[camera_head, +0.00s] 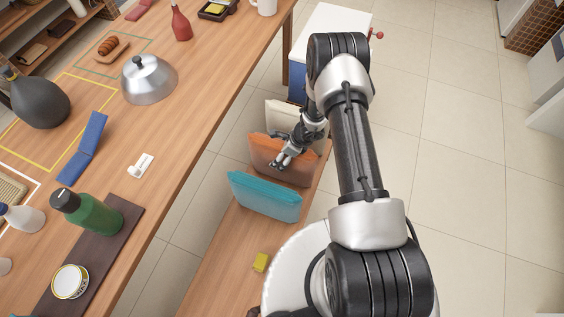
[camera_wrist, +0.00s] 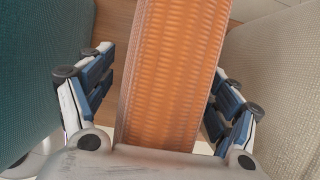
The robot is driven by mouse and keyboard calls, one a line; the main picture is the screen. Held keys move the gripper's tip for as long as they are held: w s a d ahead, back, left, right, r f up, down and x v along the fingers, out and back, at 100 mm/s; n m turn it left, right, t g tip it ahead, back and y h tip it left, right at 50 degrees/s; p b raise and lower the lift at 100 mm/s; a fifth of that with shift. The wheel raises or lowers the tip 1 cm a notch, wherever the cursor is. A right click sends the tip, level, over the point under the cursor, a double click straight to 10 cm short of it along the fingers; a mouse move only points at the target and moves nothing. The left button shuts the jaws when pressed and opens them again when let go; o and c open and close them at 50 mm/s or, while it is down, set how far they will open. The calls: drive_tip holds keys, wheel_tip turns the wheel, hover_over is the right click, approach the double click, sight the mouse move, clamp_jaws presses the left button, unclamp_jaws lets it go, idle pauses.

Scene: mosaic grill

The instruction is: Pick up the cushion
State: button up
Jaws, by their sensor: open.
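Three cushions stand in a row on a wooden bench (camera_head: 222,245): a teal cushion (camera_head: 264,197) nearest, an orange-brown cushion (camera_head: 266,157) in the middle, and a cream cushion (camera_head: 284,115) farthest. My gripper (camera_head: 279,162) is at the orange cushion's upper part. In the wrist view, the orange cushion (camera_wrist: 172,75) lies between the two open fingers of my gripper (camera_wrist: 165,95), with a gap on each side. The teal cushion (camera_wrist: 35,75) shows at left and the cream cushion (camera_wrist: 280,70) at right, outside the fingers. My arm hides part of the bench.
A long wooden table (camera_head: 190,108) runs along the left, holding a metal dome (camera_head: 150,82), a green bottle (camera_head: 88,212) and other items. A small yellow block (camera_head: 261,262) lies on the bench. A white-topped box (camera_head: 330,20) stands behind. Tiled floor at right is clear.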

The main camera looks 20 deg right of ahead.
drive_tip(key=shift+c, duration=0.6)
drive_tip(key=c, duration=1.5)
drive_tip(key=shift+c, duration=0.3)
